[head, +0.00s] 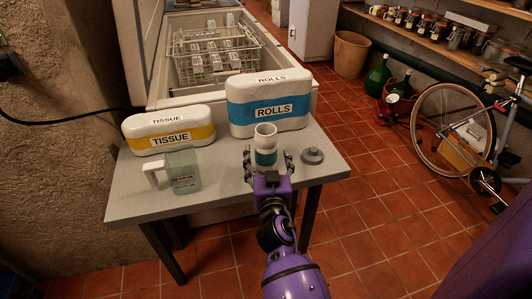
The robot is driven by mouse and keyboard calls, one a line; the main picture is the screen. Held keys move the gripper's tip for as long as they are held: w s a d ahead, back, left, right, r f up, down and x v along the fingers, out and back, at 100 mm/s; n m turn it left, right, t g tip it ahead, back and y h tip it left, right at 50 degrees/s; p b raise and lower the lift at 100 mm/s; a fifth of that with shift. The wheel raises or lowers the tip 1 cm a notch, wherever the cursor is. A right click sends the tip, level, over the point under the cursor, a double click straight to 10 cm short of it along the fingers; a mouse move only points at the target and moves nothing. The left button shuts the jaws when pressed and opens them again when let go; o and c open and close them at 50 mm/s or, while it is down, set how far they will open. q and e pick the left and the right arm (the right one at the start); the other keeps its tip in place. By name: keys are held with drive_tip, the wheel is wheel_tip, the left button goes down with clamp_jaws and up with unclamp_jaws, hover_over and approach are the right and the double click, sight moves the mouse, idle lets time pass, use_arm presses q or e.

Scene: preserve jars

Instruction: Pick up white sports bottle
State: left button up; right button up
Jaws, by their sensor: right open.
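A white bottle with a teal band (265,143) stands upright on the grey table (130,198), near its front edge, in the head view. It looks like the sports bottle, and its top looks open. My right gripper (268,164) reaches in from the front with its fingers spread, one on each side of the bottle's lower part. The gripper is open; I cannot tell whether the fingers touch the bottle. The purple gripper body hides the bottle's base. My left gripper is not in view.
A grey round lid (312,156) lies just right of the gripper. A clear measuring jug (184,172) stands to the left. A tissue pack (169,130) and a rolls pack (268,103) stand behind. An open chest freezer (160,85) is beyond the table. The table's front left is bare.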

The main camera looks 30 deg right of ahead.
sight(267, 155)
drive_tip(key=x, duration=0.4)
drive_tip(key=shift+a+p, duration=0.1)
drive_tip(key=shift+p, duration=0.2)
drive_tip(key=shift+w, duration=0.25)
drive_tip(key=shift+c, duration=0.7)
drive_tip(key=c, duration=1.4)
drive_tip(key=shift+r, duration=0.65)
drive_tip(key=s+a+r, duration=0.2)
drive_tip(key=s+r, duration=0.2)
drive_tip(key=s+a+r+p, duration=0.1)
drive_tip(key=s+r, duration=0.2)
drive_tip(key=s, duration=0.1)
drive_tip(key=s+a+r+p, duration=0.1)
drive_tip(key=s+a+r, duration=0.1)
drive_tip(key=s+r, duration=0.2)
drive_tip(key=shift+s+a+r, duration=0.35)
drive_tip(key=shift+s, duration=0.05)
drive_tip(key=o, duration=0.9)
drive_tip(key=shift+c, duration=0.2)
drive_tip(key=c, duration=0.6)
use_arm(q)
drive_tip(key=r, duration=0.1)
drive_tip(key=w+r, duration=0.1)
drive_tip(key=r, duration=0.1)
